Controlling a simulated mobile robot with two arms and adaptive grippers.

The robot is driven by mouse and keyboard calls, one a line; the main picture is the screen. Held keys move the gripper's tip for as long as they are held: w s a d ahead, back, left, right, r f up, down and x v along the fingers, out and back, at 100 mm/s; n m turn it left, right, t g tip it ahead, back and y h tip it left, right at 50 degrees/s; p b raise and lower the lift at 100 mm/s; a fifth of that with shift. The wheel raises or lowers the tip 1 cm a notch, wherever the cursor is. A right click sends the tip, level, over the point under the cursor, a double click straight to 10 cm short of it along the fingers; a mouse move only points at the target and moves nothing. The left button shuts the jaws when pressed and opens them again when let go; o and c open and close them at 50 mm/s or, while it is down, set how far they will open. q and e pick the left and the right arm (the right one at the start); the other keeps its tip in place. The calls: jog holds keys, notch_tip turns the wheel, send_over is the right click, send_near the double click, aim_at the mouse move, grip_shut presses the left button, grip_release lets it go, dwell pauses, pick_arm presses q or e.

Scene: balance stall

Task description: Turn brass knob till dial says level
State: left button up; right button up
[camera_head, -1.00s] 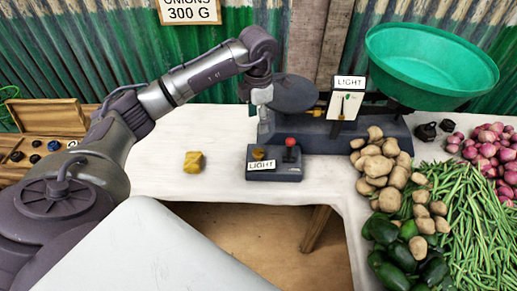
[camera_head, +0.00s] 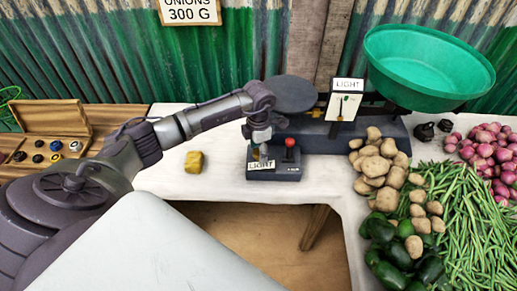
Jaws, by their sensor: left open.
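A dark control box (camera_head: 285,172) sits on the white-covered table and carries a small sign reading LIGHT (camera_head: 261,165). The brass knob (camera_head: 256,154) is on its left part, mostly hidden by my gripper. My left gripper (camera_head: 257,150) points down over the knob with open fingers; I cannot tell whether they touch it. A red-balled lever (camera_head: 290,142) stands to the right of the knob. The dial (camera_head: 342,106) is on the scale behind, with a sign above it reading LIGHT (camera_head: 349,85). My right gripper is not in view.
The scale has a dark plate (camera_head: 288,95) at left and a green pan (camera_head: 428,68) at right. A yellow block (camera_head: 194,162) lies left of the box. Potatoes (camera_head: 375,165), green peppers (camera_head: 392,255), beans and onions crowd the right. An open wooden case (camera_head: 52,128) stands left.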

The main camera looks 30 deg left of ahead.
pick_arm(q)
jog(key=c, duration=1.1)
jog(key=shift+a+f+m+b, duration=0.1)
jog(key=shift+f+m+b, duration=0.05)
jog(key=shift+m+b, duration=1)
jog(key=shift+c, duration=0.2)
jog(key=shift+m+b, duration=1.05)
jog(key=shift+m, duration=0.1)
jog(key=shift+m+b, duration=0.8)
jog(key=shift+m, duration=0.2)
jog(key=shift+r+m+b, duration=0.2)
jog(key=shift+m+b, duration=0.35)
jog(key=shift+m, duration=0.45)
jog(key=o, duration=1.1)
